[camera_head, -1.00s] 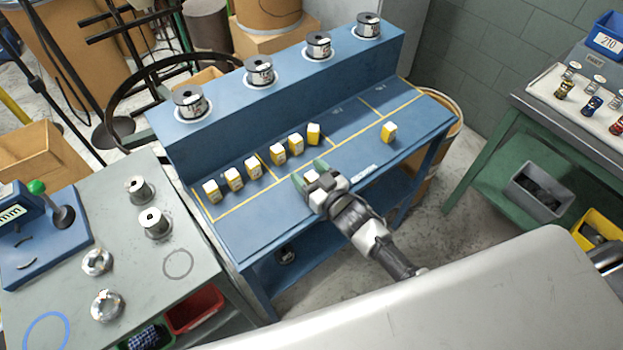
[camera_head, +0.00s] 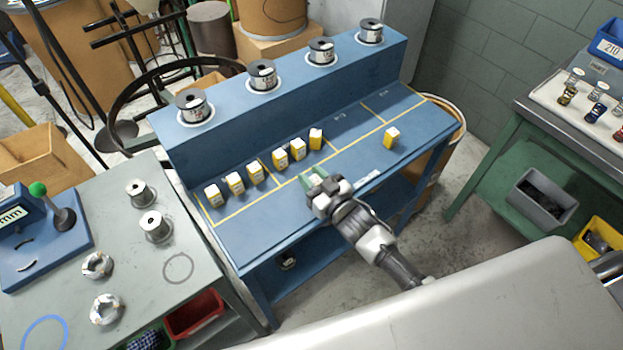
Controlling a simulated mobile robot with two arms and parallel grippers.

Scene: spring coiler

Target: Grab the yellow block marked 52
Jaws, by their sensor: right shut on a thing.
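Several yellow blocks with white tops stand in a row along the blue bench, among them one at the left end (camera_head: 213,196), one near the middle (camera_head: 280,159) and one at the right end (camera_head: 316,139). Another yellow block (camera_head: 390,139) stands apart to the right. Their markings are too small to read, so I cannot tell which is 52. My right gripper (camera_head: 313,178) is low over the bench front, in front of the row. My left gripper is not in view.
Wire spools (camera_head: 262,76) stand on the raised back ledge of the blue bench (camera_head: 240,235). Yellow lines divide its top. A grey table (camera_head: 195,235) with spools and coils adjoins at left. A green table (camera_head: 497,150) stands at right.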

